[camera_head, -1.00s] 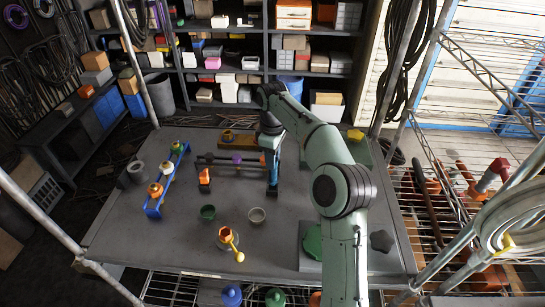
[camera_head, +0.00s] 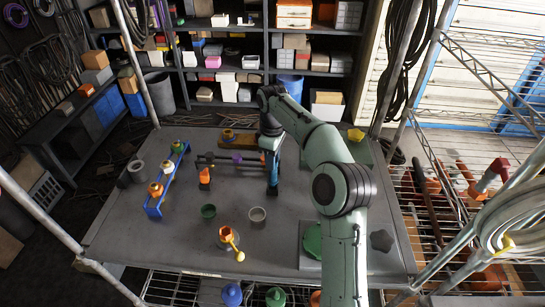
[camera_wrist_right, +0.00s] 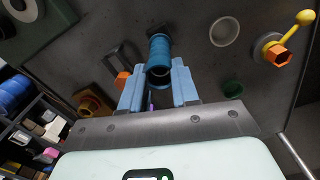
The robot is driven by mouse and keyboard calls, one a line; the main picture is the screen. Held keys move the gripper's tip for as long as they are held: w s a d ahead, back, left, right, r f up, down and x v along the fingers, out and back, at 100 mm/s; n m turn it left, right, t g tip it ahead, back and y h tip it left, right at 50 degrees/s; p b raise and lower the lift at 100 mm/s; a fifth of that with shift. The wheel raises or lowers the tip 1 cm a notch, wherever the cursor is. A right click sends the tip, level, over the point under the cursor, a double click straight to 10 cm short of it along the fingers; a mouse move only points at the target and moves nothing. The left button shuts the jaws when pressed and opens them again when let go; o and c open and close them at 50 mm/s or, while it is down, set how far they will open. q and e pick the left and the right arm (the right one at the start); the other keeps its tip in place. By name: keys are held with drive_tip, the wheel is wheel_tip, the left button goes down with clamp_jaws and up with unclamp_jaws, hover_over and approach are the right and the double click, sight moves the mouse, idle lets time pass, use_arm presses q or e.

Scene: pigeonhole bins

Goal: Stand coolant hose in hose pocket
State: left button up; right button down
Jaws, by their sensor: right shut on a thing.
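My right gripper (camera_wrist_right: 158,88) points down over the table, its light blue fingers closed around a blue ribbed cylinder, the coolant hose (camera_wrist_right: 159,48). In the head view the right gripper (camera_head: 272,168) is right of the bar rack, mostly seen from the side. The hose extends past the fingertips toward the table. At its far end is a dark square-edged piece (camera_wrist_right: 153,29), which looks like the hose pocket. I cannot tell how deep the hose sits in it. My left gripper is not in view.
A rack with dark bars (camera_head: 225,160) stands close left of the gripper. A green cup (camera_head: 208,211), a grey cup (camera_head: 257,215) and an orange-and-yellow piece (camera_head: 229,238) stand nearer. A blue rail (camera_head: 154,208) is at left. The table (camera_head: 185,255) is clear at front left.

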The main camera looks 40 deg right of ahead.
drive_tip(key=shift+f+b, duration=0.35)
drive_tip(key=shift+f, duration=0.95)
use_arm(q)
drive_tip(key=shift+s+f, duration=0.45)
use_arm(e)
drive_tip(key=c, duration=0.8)
unclamp_jaws()
drive_tip(key=shift+o, duration=0.2)
drive_tip(key=shift+r, duration=0.1)
drive_tip(key=shift+r+p, duration=0.8)
drive_tip(key=shift+r, duration=0.7)
drive_tip(key=shift+w+r+p, duration=0.2)
drive_tip(key=shift+r+p, duration=0.1)
drive_tip(key=shift+r, duration=0.75)
drive_tip(key=shift+s+r, duration=0.2)
drive_tip(key=shift+r, duration=0.25)
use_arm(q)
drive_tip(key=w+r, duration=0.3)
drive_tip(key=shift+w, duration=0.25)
use_arm(e)
wheel_tip(320, 180, up, 7)
drive_tip(key=shift+r, duration=0.2)
